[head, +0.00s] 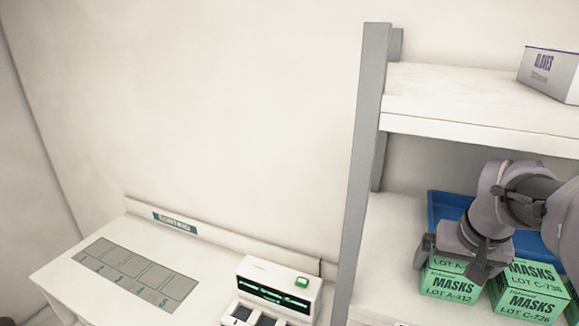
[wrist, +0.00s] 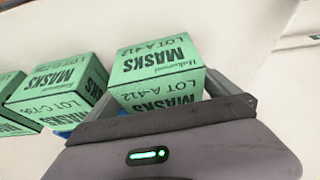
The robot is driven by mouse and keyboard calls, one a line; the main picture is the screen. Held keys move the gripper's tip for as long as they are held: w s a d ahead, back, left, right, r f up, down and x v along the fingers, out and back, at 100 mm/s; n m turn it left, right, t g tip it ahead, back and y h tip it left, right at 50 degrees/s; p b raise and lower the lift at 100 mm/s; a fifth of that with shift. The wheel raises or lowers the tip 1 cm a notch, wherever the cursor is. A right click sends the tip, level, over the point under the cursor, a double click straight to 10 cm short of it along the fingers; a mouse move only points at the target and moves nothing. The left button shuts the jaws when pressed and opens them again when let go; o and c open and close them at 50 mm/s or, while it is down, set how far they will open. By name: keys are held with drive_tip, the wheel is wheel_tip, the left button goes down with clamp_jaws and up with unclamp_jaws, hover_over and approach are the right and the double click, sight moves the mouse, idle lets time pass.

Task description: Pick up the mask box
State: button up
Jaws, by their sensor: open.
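A green mask box marked "MASKS LOT A-412" (head: 450,283) stands on the lower shelf at the right of the head view. In the wrist view this box (wrist: 160,68) is right in front of my gripper, between the finger areas. My gripper (head: 466,262) is open over the box, with one finger at its left and one at its right front. I cannot tell whether the fingers touch it. The wrist view also shows green boxes (wrist: 55,90) at the left.
A blue tray (head: 447,205) lies behind the boxes, partly hidden by my arm. A grey shelf post (head: 364,150) stands left of them. An upper shelf (head: 470,105) above holds a gloves box (head: 550,72). A white desk (head: 100,290) with a device (head: 275,285) is at left.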

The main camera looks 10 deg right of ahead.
drive_tip(key=shift+w+d+f, duration=0.4)
drive_tip(key=shift+w+f, duration=0.3)
drive_tip(key=shift+w, duration=0.1)
drive_tip(key=shift+s+a+r, duration=0.1)
drive_tip(key=shift+s, duration=0.15)
drive_tip(key=c, duration=1.3)
drive_tip(key=shift+w, duration=0.1)
